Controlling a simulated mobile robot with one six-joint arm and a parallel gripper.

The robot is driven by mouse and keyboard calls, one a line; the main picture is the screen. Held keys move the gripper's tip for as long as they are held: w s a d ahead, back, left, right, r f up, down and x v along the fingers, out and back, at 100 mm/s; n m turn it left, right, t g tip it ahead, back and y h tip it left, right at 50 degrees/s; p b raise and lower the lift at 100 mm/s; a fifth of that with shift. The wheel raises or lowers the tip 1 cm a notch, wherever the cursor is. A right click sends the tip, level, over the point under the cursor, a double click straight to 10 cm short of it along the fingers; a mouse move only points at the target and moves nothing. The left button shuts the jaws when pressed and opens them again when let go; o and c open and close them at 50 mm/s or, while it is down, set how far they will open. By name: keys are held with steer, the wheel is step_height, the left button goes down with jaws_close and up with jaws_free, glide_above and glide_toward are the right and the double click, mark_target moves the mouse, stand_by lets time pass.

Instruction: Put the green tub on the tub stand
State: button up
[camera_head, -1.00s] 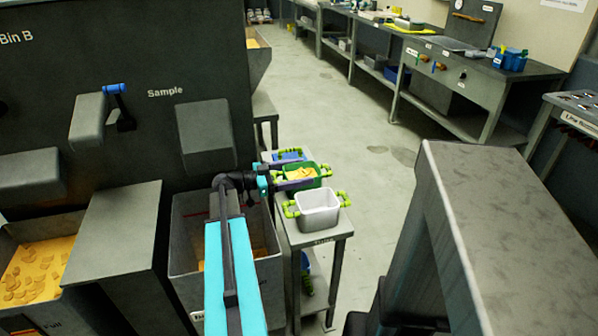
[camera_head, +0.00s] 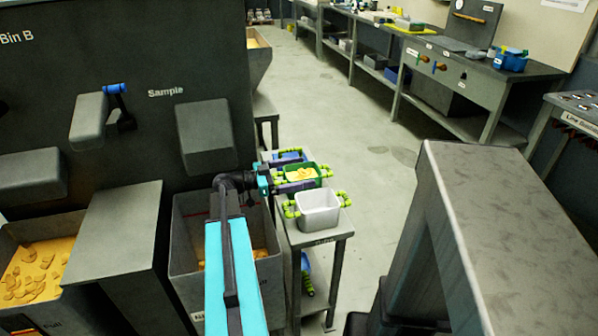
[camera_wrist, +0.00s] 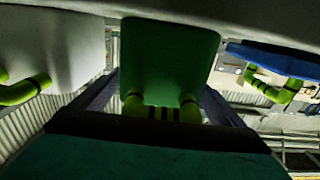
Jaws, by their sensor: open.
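The green tub (camera_head: 319,168) holds yellow pieces and sits in the row on the small grey stand (camera_head: 335,229), between a white tub and a blue tub. Its base looks level with theirs; the contact is hidden. In the wrist view the green tub (camera_wrist: 168,55) fills the middle, its light-green handle toward me. My gripper (camera_wrist: 158,100) is open, with one purple finger on each side of that handle. In the head view my gripper (camera_head: 296,181) reaches in from the left at the tub's near handle.
The white tub (camera_head: 318,212) stands close in front and the blue tub (camera_head: 290,156) close behind, leaving little side room. A grey bin (camera_head: 185,275) with yellow pieces is left of the stand. A large grey bench (camera_head: 500,220) is at right, with clear floor between.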

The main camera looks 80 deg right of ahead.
steer(key=b+v, duration=0.1)
steer(key=v, duration=1.1)
steer(key=shift+r, duration=0.1)
stand_by(0.4)
